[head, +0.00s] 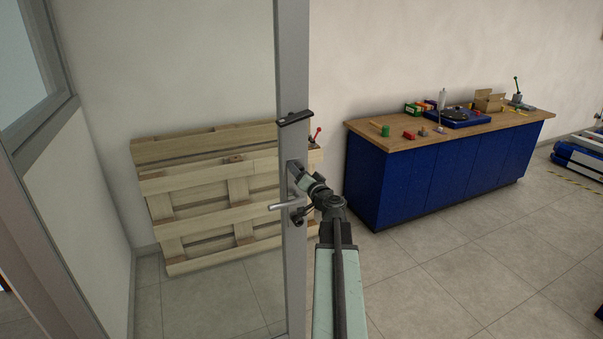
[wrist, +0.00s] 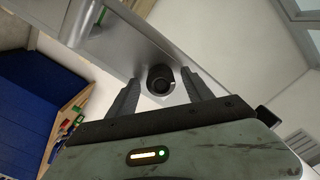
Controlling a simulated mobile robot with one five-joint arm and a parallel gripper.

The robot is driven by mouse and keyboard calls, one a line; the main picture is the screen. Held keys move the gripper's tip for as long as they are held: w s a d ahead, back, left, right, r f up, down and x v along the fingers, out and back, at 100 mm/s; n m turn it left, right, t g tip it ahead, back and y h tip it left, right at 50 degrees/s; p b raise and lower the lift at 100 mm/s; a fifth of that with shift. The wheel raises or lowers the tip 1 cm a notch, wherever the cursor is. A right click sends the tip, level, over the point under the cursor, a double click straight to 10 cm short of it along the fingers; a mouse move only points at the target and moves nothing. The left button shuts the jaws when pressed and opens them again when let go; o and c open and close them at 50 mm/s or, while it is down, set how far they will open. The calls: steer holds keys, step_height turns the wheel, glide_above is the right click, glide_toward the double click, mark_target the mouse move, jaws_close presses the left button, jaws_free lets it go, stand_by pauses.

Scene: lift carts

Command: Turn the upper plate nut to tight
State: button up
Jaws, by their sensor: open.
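My gripper (head: 303,178) is raised against the grey metal door post (head: 292,80), just above the lever handle (head: 285,204). In the wrist view my gripper (wrist: 160,83) is open, with one dark finger on each side of a dark round nut-like piece (wrist: 160,79). That piece sits on the pale metal face of the post, and a gap shows between it and each finger. I cannot tell whether it is the upper plate nut or how far it is turned. My gripper hides this spot in the head view. A metal bar, likely the handle, shows at upper left in the wrist view.
A wooden pallet (head: 205,215) leans against the wall behind the glass. A blue workbench (head: 440,172) with a wooden top carries tools and boxes at the right. A dark bracket (head: 295,118) sits on the post above my gripper.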

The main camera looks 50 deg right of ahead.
steer(key=c, duration=1.2)
steer(key=shift+d, duration=0.25)
jaws_close()
steer(key=shift+a, duration=0.2)
steer(key=shift+m, duration=0.4)
steer(key=m, duration=0.9)
steer(key=shift+a, duration=0.15)
